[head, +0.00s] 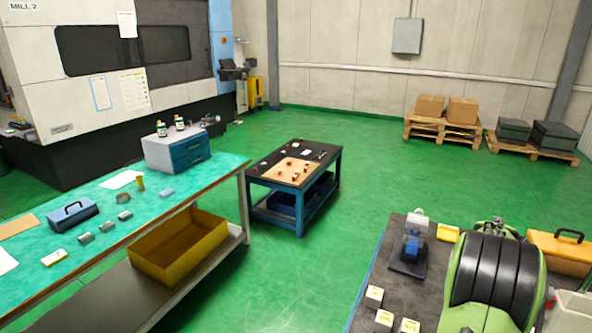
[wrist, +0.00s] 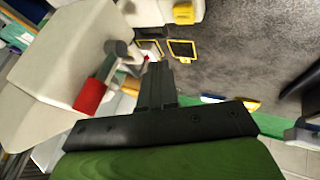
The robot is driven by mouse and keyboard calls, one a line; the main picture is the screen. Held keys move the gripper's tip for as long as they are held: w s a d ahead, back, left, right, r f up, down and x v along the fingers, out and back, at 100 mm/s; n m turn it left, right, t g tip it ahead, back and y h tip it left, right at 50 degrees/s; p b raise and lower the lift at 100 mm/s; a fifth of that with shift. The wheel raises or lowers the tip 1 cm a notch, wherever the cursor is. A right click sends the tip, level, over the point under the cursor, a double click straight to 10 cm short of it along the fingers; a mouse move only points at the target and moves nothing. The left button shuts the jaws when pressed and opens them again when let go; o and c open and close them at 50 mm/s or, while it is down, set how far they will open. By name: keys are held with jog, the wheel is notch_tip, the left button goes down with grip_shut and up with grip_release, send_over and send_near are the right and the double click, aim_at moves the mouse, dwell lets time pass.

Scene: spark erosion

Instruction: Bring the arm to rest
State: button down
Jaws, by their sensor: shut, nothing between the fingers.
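My gripper (wrist: 157,78) shows in the wrist view as dark fingers pressed together, with nothing between them. Its black mounting plate and green body fill the bottom of that view. In the head view a green and black part of my arm stands folded at the lower right, over a dark-topped bench (head: 395,290). The fingers cannot be made out in the head view. In the wrist view a pale block-like body with a red part (wrist: 90,97) lies to the left of the fingers, and whether it touches them cannot be told.
A small device with a blue part (head: 411,249), pale blocks (head: 383,320) and an orange case (head: 562,252) are near my arm. A teal workbench (head: 215,165) is left, a dark-topped cart (head: 265,172) in the middle. Green floor (head: 310,275) between is clear.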

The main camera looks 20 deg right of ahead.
jog(key=w+a+r+n+t+y, duration=0.1)
jog(key=w+a+r+t, duration=0.15)
jog(key=a, duration=0.55)
jog(key=w+a+r+n+t+y, duration=0.1)
jog(key=w+a+r+n, duration=0.15)
jog(key=a, duration=0.55)
jog(key=w+a+r+t+y, duration=0.15)
jog(key=a+r, duration=0.25)
jog(key=a, duration=0.4)
jog(key=s+a+n+y, duration=0.1)
jog(key=s+a+n, duration=0.1)
jog(key=s+a, duration=0.2)
jog(key=s+a+n+y, duration=0.1)
jog(key=s+a, duration=0.3)
jog(key=a, duration=0.7)
jog(key=s+a+f+n+t+y, duration=0.1)
jog(key=s+a+n+y, duration=0.1)
jog(key=s+a, duration=0.3)
jog(key=a+n, duration=0.1)
jog(key=a, duration=0.2)
jog(key=shift+a, duration=0.15)
jog(key=shift+n, duration=0.25)
